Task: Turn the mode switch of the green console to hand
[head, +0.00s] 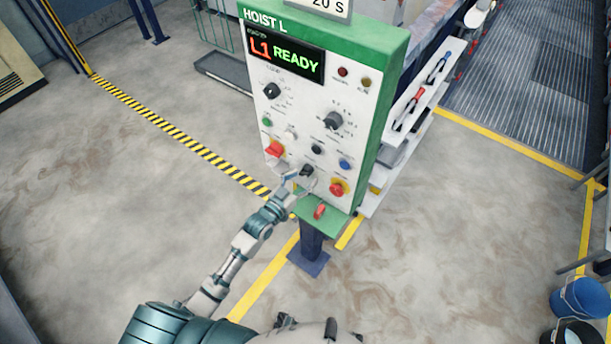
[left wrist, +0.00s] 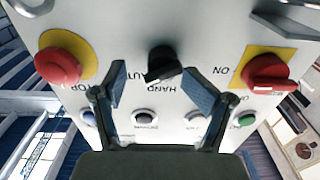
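The green console (head: 385,100) is a white panel in a green frame, marked HOIST L, with a display reading READY. Its mode switch is a black knob (head: 307,170) low on the panel. In the left wrist view the knob (left wrist: 162,62) is at upper middle, with HAND and partly hidden AUTO lettering below it. Its exact pointing direction is hard to tell. My left gripper (head: 297,177) is at the panel, close to the knob. In the left wrist view its two fingers (left wrist: 160,88) are apart, one each side of the knob, with nothing visibly held. My right gripper does not show.
A red button on yellow (left wrist: 58,63) and a red rotary switch on yellow (left wrist: 270,72) flank the knob. Small buttons sit in a row nearby. A red-handled part (head: 319,211) is below the panel. A tool shelf (head: 412,118) stands right; the floor left is clear.

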